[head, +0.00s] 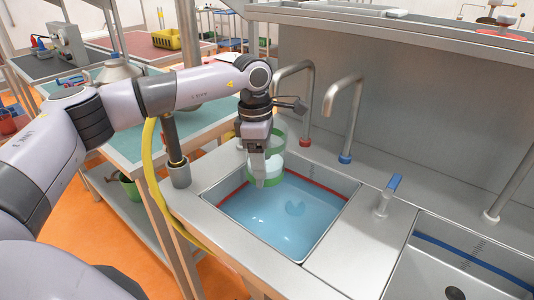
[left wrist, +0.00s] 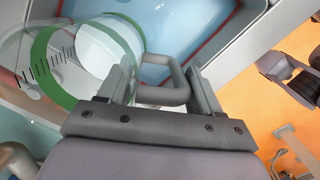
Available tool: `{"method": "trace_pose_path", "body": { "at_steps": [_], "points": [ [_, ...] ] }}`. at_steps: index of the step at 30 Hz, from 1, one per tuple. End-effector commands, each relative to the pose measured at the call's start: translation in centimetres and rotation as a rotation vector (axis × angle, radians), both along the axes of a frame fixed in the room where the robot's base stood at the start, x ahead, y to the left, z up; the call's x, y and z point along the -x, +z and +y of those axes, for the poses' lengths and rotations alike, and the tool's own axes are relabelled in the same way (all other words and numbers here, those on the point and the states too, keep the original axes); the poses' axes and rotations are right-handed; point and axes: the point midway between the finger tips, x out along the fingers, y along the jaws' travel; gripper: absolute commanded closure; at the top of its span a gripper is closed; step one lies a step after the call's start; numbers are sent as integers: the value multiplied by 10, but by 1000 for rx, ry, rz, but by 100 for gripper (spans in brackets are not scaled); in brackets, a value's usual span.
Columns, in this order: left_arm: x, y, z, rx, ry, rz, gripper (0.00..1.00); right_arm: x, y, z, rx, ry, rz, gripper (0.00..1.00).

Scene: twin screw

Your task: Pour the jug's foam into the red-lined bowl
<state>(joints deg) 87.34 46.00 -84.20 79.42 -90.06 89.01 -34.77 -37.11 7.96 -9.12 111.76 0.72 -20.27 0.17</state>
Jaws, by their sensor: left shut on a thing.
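The clear jug (head: 279,142) with green bands is near the back left corner of the red-lined bowl, and looks roughly upright. White foam (head: 266,163) shows inside it. The red-lined bowl is the left sink basin (head: 320,190), with a red line around its wall and blue water in it. My left gripper (head: 259,180) is shut on the jug and partly covers it. In the left wrist view, the jug (left wrist: 40,50) is at the upper left and its grey handle (left wrist: 165,95) sits between the fingers. My right gripper is not in view.
A second basin (head: 450,255) with a blue line is at the right. Two taps, one with a red collar (head: 277,142) and one with a blue collar (head: 345,158), stand behind the red-lined basin. A blue-topped lever (head: 394,183) stands between the basins. A yellow hose (head: 152,170) hangs at the left.

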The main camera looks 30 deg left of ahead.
Motion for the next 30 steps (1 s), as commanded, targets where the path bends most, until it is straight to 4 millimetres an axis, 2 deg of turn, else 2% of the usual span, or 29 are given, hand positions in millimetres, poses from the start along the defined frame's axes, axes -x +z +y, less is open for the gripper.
{"method": "trace_pose_path", "body": {
  "at_steps": [6,16,25,26,30],
  "points": [
    [-2,7,7,-268,-7,-44,95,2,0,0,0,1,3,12],
    [-4,-12,19,-714,-4,-104,94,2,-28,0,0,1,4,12],
    [-4,-29,24,-965,-1,-136,94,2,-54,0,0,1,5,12],
    [-4,-23,25,-955,2,-135,94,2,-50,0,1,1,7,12],
    [-4,-25,25,-964,1,-135,94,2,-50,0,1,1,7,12]
  ]
}}
